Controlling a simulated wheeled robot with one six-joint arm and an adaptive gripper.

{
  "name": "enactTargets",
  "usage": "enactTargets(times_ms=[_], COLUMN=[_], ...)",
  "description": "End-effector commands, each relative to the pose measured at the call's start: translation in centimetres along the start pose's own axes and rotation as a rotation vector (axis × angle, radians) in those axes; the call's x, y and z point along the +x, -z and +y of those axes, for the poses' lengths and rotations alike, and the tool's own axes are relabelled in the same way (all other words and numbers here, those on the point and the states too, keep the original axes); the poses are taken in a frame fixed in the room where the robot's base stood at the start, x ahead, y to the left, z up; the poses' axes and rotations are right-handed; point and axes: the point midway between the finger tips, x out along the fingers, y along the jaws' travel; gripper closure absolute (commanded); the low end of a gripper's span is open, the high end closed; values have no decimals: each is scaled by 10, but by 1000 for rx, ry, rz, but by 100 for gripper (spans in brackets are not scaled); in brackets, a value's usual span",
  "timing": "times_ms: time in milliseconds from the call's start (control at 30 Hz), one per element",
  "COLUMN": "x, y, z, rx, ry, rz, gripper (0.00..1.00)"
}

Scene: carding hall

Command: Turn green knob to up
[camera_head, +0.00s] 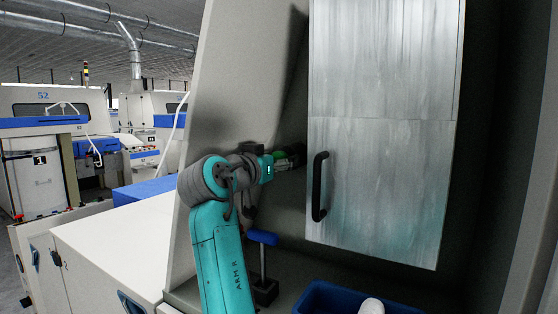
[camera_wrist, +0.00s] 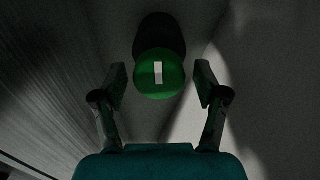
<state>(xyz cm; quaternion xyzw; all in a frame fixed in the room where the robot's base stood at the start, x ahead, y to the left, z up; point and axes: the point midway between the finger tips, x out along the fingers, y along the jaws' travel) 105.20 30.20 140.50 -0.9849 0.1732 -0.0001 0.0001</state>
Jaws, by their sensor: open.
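The green knob (camera_wrist: 160,85) is a round disc with a short white bar marking on its face. In the wrist view it is just above the middle, and the bar stands near vertical, tilted very slightly. A dark round base shows behind it. My gripper (camera_wrist: 160,84) is open, with one finger on each side of the knob and a visible gap on both sides. In the head view a bit of the green knob (camera_head: 281,155) shows at the end of my arm, left of the grey cabinet door. My gripper hides most of it there.
A grey cabinet door (camera_head: 385,180) with a black handle (camera_head: 319,187) hangs right of my gripper. Below are a blue-topped lever (camera_head: 263,238) and a blue bin (camera_head: 318,296) with a white object (camera_head: 371,306). A white cabinet top (camera_head: 115,240) lies to the left.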

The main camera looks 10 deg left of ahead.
Motion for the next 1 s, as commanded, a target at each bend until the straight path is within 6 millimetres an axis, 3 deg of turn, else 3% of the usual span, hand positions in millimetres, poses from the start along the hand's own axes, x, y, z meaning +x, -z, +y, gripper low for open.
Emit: enactTargets(times_ms=[367,600,1000], x=[5,5,5], y=[0,0,0], z=[0,0,0], rx=[0,0,-64], ry=[0,0,0], rz=[0,0,0], gripper=[30,86,86])
